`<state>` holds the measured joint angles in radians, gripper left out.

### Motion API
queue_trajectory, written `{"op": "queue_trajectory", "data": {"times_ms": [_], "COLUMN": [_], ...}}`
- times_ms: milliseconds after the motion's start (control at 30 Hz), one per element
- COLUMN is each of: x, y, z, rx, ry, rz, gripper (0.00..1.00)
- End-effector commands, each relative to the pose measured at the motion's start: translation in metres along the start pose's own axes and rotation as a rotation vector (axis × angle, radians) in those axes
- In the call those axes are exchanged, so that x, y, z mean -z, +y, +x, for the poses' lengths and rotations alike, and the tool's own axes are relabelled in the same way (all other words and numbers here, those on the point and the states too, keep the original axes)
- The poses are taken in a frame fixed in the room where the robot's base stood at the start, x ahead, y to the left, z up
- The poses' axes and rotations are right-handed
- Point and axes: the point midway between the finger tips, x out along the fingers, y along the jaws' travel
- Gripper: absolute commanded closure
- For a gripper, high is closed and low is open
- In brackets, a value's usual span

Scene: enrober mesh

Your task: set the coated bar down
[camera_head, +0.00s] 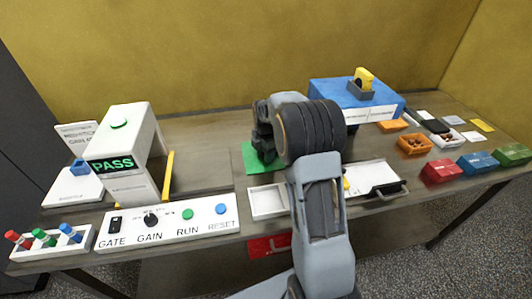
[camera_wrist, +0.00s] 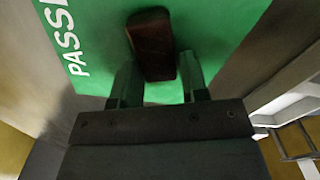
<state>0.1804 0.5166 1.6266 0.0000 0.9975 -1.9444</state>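The coated bar (camera_wrist: 152,45) is a dark brown, rounded block in the wrist view, over the green mat (camera_wrist: 95,25) with white lettering that begins "PASS". It appears to lie on the mat, slightly askew. My gripper (camera_wrist: 158,70) has one finger on each side of the bar's near end, with a narrow gap showing at each side, so it looks open. In the head view the green mat (camera_head: 272,166) shows below my gripper (camera_head: 264,148); my arm hides the bar there.
A white machine with a PASS display (camera_head: 112,165) and a control panel (camera_head: 170,222) stand at the left. A blue box (camera_head: 330,95) is behind my arm. A white tray (camera_head: 268,203) lies in front of the mat. Orange, red, blue and green boxes fill the right.

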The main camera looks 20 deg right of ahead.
Motion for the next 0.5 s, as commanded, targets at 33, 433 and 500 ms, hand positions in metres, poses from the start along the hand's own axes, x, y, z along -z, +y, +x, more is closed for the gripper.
{"op": "queue_trajectory", "data": {"times_ms": [33,433,500], "x": [0.0,0.0,0.0], "y": [0.0,0.0001,0.0003], "z": [-0.0003,-0.0025,-0.0068], "rx": [0.0,0.0,-0.001], "ry": [0.0,0.0,0.0], "rz": [0.0,0.0,0.0], "gripper": [0.54,0.41,0.41]}}
